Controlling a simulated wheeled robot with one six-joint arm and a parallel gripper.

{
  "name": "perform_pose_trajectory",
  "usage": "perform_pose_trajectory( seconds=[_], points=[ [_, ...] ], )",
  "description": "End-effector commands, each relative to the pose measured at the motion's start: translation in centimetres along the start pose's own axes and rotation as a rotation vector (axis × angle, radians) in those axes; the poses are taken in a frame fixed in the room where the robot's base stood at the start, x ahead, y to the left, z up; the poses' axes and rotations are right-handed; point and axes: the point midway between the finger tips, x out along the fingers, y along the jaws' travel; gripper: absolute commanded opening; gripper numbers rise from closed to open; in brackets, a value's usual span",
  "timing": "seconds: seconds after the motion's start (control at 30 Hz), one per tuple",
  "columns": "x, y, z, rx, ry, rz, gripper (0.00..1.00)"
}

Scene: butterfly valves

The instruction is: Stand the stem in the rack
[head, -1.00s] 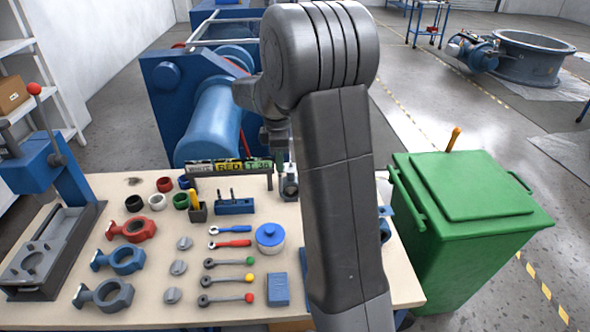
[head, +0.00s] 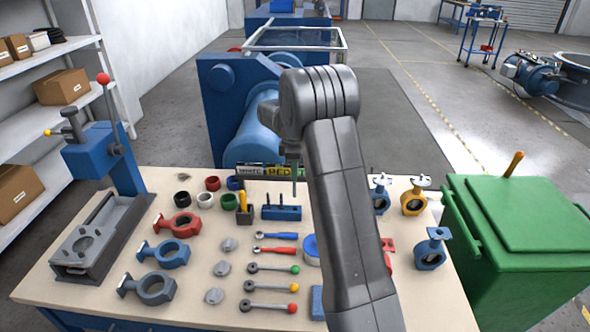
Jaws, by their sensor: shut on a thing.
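My gripper (head: 293,153) hangs above the back of the bench, mostly hidden by my own arm. It is shut on the stem (head: 294,180), a thin grey rod that points straight down and is upright. The rack (head: 281,213) is a small blue block on the bench just below. Two dark stems stand in its left and middle part. The held stem's lower end appears above the rack's right part; I cannot tell whether it touches.
A yellow-handled thing in a dark holder (head: 244,214) stands just left of the rack. Coloured rings (head: 205,200), valve bodies (head: 171,257) and levers (head: 272,269) cover the bench (head: 80,306). A sign (head: 262,170) stands behind. A green bin (head: 520,240) is at right.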

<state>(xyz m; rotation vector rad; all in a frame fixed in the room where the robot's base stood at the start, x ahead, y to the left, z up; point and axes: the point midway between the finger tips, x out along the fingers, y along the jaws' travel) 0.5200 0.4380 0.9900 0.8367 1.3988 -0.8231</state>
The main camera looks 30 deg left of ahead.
Motion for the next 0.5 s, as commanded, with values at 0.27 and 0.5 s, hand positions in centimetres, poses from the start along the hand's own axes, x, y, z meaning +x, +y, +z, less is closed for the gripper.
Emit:
perform_pose_trajectory(
  seconds=[0.27,0.5],
  points=[
    [2.6,0.0,0.0,0.000,0.000,0.000,0.00],
    [4.1,-0.1,0.0,0.000,0.000,-0.001,0.00]
  ],
)
